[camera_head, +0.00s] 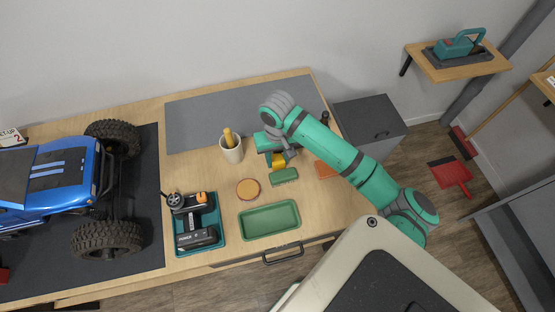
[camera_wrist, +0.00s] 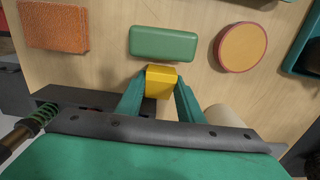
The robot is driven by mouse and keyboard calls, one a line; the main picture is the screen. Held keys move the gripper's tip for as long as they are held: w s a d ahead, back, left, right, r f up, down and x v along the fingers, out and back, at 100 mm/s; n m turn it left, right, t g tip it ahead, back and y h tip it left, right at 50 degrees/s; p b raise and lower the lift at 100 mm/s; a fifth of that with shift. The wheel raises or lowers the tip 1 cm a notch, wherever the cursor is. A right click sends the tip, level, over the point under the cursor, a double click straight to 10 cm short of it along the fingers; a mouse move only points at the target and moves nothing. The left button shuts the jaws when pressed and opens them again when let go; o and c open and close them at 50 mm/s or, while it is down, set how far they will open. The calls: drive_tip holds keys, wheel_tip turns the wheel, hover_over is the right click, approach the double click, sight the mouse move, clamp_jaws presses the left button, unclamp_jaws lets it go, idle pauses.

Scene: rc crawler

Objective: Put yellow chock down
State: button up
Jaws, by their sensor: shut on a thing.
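The yellow chock (camera_wrist: 161,82) is a small yellow block between the two green fingers of my gripper (camera_wrist: 160,92) in the wrist view. My gripper is shut on it. In the head view the chock (camera_head: 279,160) shows below my gripper (camera_head: 278,158), over the right part of the wooden workbench (camera_head: 222,203). It is just behind a green block (camera_head: 285,176). I cannot tell whether the chock touches the bench top.
A green tray (camera_head: 268,219), a round orange disc (camera_head: 248,189) and a teal tray (camera_head: 213,245) with tools lie nearby. A white cup (camera_head: 232,151) stands left of my gripper. An orange pad (camera_head: 325,169) lies to the right. A blue crawler (camera_head: 55,183) stands at left.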

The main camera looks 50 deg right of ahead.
drive_tip(key=shift+f, duration=0.5)
drive_tip(key=shift+f, duration=0.1)
drive_tip(key=o, duration=1.2)
